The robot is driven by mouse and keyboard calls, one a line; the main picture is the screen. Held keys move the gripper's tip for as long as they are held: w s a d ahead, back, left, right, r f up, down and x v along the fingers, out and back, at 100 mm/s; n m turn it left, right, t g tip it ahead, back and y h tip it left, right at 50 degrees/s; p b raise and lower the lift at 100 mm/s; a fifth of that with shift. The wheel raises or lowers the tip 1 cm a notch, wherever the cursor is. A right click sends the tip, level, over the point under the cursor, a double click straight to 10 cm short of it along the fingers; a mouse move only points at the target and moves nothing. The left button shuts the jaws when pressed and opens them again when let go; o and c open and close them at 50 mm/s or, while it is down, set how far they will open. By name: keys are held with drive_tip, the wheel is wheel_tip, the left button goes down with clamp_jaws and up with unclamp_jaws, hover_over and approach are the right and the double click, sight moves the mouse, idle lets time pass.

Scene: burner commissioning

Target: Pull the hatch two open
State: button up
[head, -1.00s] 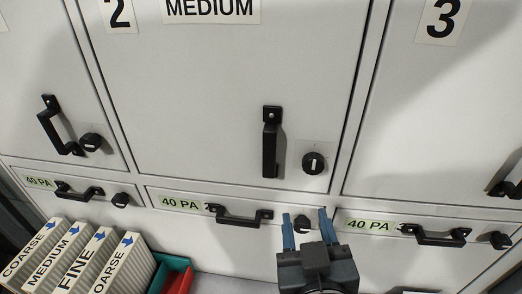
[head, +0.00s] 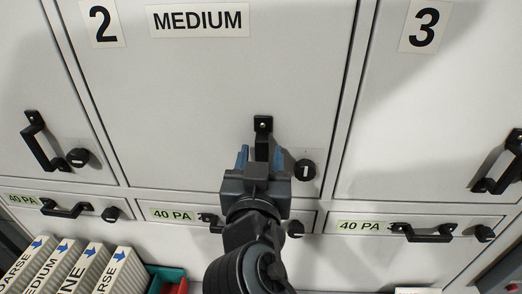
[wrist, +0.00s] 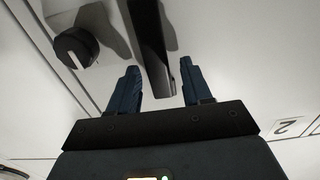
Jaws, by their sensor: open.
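Hatch two (head: 200,90) is a pale panel marked 2 (head: 103,22) and MEDIUM, flush with its frame. Its upright black bar handle (head: 263,126) is near the panel's lower right. A round black knob (head: 306,170) with a white mark sits right of the handle. My gripper (head: 260,157) is open in front of the handle, hiding its lower part. In the wrist view, the handle (wrist: 150,45) runs between the two spread blue fingers (wrist: 159,68), with a gap on each side. The knob (wrist: 75,47) lies outside them on the left.
Hatch three (head: 430,110) is to the right, and another hatch with a black handle (head: 43,140) to the left. Below runs a row of drawers labelled 40 PA (head: 174,214) with protruding handles. Filter boxes (head: 75,270) and a teal-and-red bin (head: 167,280) stand at lower left.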

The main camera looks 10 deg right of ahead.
drive_tip(key=shift+w+d, duration=0.1)
drive_tip(key=shift+w, duration=0.3)
drive_tip(key=shift+c, duration=0.4)
clamp_jaws()
